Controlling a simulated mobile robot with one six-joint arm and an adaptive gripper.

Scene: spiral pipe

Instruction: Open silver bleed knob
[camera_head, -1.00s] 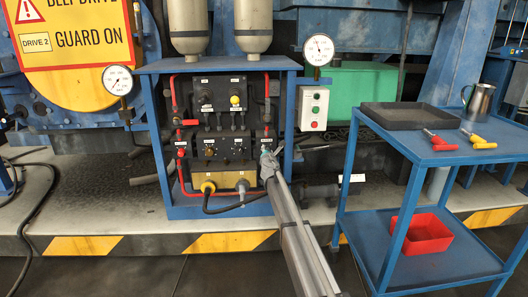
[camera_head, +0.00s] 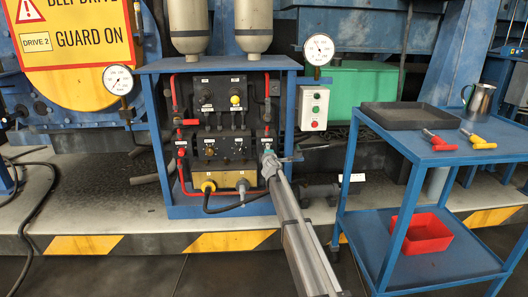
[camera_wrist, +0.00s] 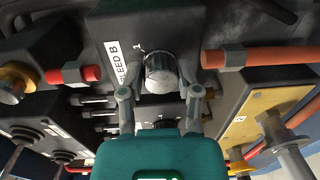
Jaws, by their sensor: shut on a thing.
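The silver bleed knob (camera_wrist: 160,69) shows in the middle of the wrist view, on a dark block beside a white label reading "BLEED B" (camera_wrist: 126,65). My gripper (camera_wrist: 160,92) has one finger on each side of the knob and is shut on it. In the head view my gripper (camera_head: 269,160) reaches the lower right part of the valve panel (camera_head: 222,118). The knob is hidden behind my gripper there.
A blue frame (camera_head: 152,140) with red pipes surrounds the panel. A button box (camera_head: 313,108) and a gauge (camera_head: 319,49) stand to the right. A blue cart (camera_head: 425,150) holds a dark tray (camera_head: 405,116) and two handled tools. A red bin (camera_head: 420,232) sits on its lower shelf.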

